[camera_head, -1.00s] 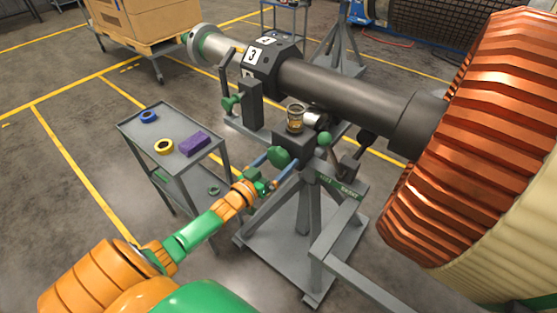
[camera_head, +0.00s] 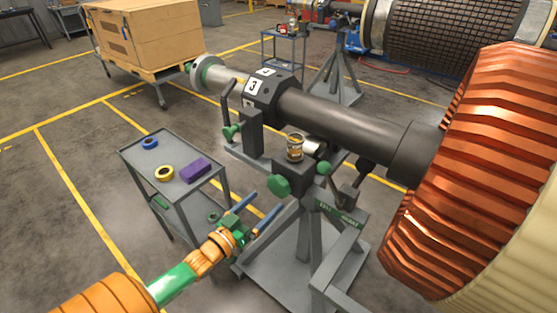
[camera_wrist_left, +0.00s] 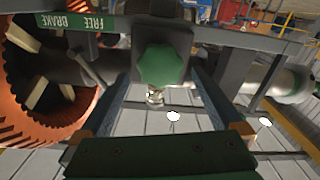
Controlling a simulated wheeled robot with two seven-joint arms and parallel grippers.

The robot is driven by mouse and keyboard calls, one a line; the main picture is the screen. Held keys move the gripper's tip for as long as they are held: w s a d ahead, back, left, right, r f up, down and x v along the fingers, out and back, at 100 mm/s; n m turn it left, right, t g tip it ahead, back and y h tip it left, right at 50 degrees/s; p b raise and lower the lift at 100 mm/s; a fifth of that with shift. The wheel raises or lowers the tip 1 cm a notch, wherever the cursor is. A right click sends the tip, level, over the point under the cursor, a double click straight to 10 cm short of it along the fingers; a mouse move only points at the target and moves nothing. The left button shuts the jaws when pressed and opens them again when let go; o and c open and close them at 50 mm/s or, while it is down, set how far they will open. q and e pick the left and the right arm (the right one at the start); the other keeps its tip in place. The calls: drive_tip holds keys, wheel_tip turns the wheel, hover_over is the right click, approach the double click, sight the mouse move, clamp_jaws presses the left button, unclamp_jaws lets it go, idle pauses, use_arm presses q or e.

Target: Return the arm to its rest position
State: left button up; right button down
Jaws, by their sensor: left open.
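My left arm comes in from the lower left in the head view. Its left gripper (camera_head: 258,210) is open, with two blue fingers spread apart and nothing between them. It is in front of the grey rotor stand (camera_head: 308,235), below and left of the green knob (camera_head: 280,187) on the stand's block. In the left wrist view the green knob (camera_wrist_left: 161,66) shows straight ahead, beyond the open fingers and apart from them. My right gripper is not in view.
A grey cart (camera_head: 172,152) with blue and yellow tape rolls and a purple block stands to the left. The dark rotor shaft (camera_head: 345,118) and copper-coloured rotor (camera_head: 480,170) fill the right. A small jar (camera_head: 295,147) sits on the stand. Open floor lies at the far left.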

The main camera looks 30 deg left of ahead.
use_arm(q)
drive_tip(key=s+d+f+g+y, duration=0.1)
drive_tip(key=s+f+g, duration=0.4)
drive_tip(key=f, duration=0.6)
drive_tip(key=s+d+f+g+y, duration=0.1)
drive_tip(key=s+f+g, duration=0.2)
drive_tip(key=s+f, duration=0.55)
drive_tip(key=s+d+f+m+g, duration=0.2)
drive_tip(key=s+d+f+g, duration=0.2)
drive_tip(key=s, duration=0.5)
drive_tip(key=s+d+f+m+g, duration=0.2)
drive_tip(key=s+d+f+g, duration=0.3)
drive_tip(key=s+f, duration=0.4)
drive_tip(key=shift+s+f, duration=0.3)
drive_tip(key=shift+s, duration=0.35)
drive_tip(key=shift+w, duration=0.1)
